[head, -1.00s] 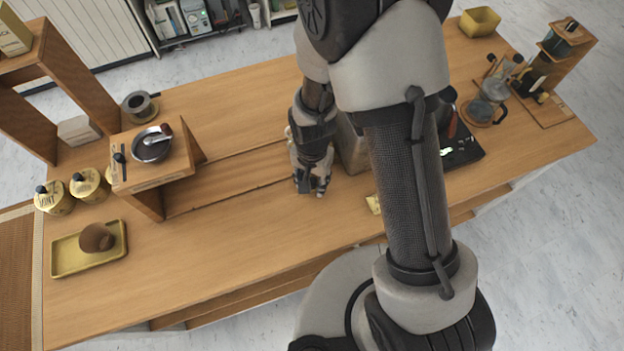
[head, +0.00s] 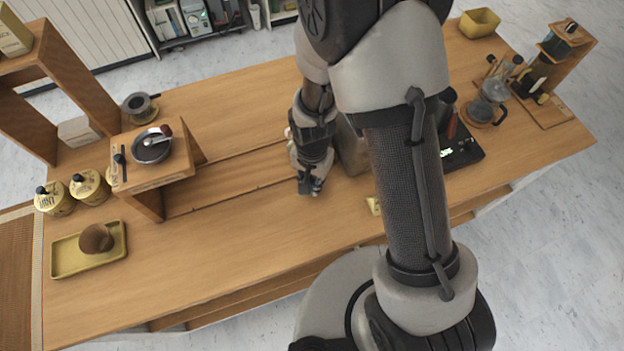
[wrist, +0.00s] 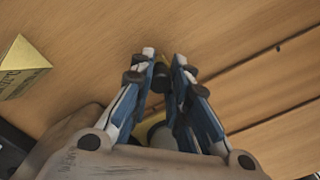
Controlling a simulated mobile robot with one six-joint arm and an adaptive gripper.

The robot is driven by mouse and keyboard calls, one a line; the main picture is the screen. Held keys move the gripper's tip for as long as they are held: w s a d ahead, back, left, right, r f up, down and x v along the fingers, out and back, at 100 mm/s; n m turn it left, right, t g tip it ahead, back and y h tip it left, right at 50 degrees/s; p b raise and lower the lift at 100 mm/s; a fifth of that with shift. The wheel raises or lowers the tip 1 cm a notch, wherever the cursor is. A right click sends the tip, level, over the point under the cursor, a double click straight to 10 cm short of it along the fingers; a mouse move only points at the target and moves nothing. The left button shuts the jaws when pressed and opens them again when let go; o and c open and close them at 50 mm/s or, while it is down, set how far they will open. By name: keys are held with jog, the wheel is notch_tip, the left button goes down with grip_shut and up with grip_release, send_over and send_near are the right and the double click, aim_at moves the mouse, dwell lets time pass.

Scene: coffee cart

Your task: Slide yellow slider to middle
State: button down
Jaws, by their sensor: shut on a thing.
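The wooden slide track (head: 225,183) is a long grooved strip in the counter, running from the small wooden stand toward my gripper. My gripper (head: 311,190) is low over the counter at the right end of the visible track. In the wrist view its two blue-and-white fingers (wrist: 164,60) are closed in on a dark round knob (wrist: 161,77) with a little yellow around it, apparently the yellow slider. A pale yellow rounded part (wrist: 157,127) shows lower between the fingers. The slider is hidden by the gripper in the head view.
A small yellow sign (head: 374,205) stands right of my gripper, and a grey block (head: 351,150) is close behind it. The wooden stand (head: 150,180) with a pan is at the track's left.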

jog(key=shift+a, duration=0.1)
jog(key=s+a, duration=0.1)
jog(key=a, duration=0.4)
jog(key=s+a, duration=0.2)
jog(key=a, duration=0.4)
jog(key=s+a, duration=0.2)
jog(key=a, duration=0.4)
jog(key=shift+a, duration=0.1)
jog(key=c, duration=1.5)
grip_release()
notch_tip(320, 180, up, 12)
